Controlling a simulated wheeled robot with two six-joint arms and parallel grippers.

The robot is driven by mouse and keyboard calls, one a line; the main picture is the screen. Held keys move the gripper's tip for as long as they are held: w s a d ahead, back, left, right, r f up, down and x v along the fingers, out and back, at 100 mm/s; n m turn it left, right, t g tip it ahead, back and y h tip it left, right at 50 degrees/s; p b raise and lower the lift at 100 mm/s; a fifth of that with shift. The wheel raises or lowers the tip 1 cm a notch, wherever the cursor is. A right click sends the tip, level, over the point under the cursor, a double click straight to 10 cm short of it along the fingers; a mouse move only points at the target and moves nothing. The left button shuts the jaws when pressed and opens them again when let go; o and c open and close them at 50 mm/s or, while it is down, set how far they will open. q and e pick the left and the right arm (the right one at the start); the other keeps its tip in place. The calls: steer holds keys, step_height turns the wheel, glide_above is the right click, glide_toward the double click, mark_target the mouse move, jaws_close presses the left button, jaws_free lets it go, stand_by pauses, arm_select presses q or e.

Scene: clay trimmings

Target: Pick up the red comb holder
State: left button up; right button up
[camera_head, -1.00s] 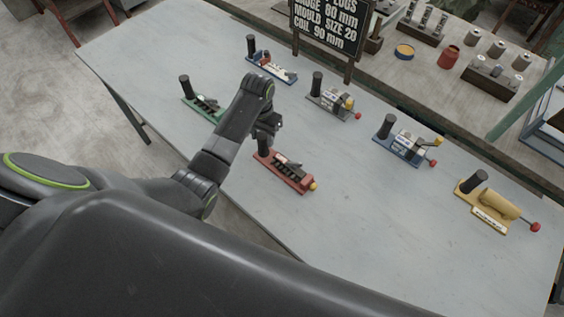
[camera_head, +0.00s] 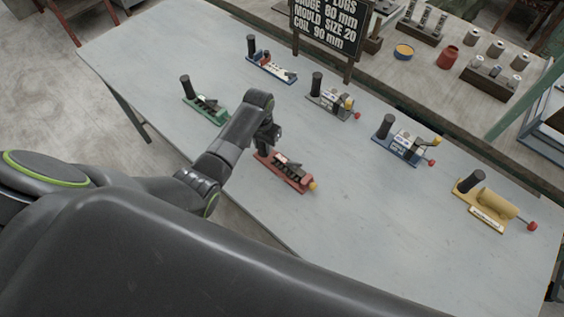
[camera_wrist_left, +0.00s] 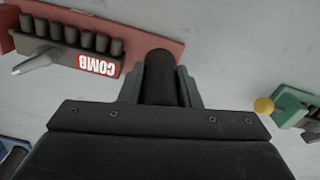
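The red comb holder (camera_head: 291,178) lies on the pale table, with a black upright post at its left end and a yellow knob at its right end. In the left wrist view its red base (camera_wrist_left: 105,30), dark comb row and COMB label show at the upper left. My left gripper (camera_head: 270,143) is down at the post end. In the left wrist view its fingers (camera_wrist_left: 162,82) stand on either side of the black post, with little gap showing. I see no clear grip on it. My right gripper is not in view.
A green holder (camera_head: 207,110) stands close behind my left arm. A blue-and-white holder (camera_head: 271,68), a grey one (camera_head: 332,101), a blue one (camera_head: 403,145) and a yellow one (camera_head: 487,205) stand farther off. A black sign (camera_head: 331,25) is at the back. The front right of the table is clear.

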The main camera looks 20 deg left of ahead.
arm_select(q)
jaws_close()
steer(key=shift+w, duration=0.1)
steer(key=shift+r, duration=0.15)
step_height(320, 180, up, 8)
steer(key=shift+r+b, duration=0.15)
steer(key=shift+b, duration=0.4)
steer(key=shift+r, duration=0.4)
steer(key=shift+f+b, duration=1.05)
steer(key=shift+f, duration=2.05)
steer(key=shift+f, duration=0.1)
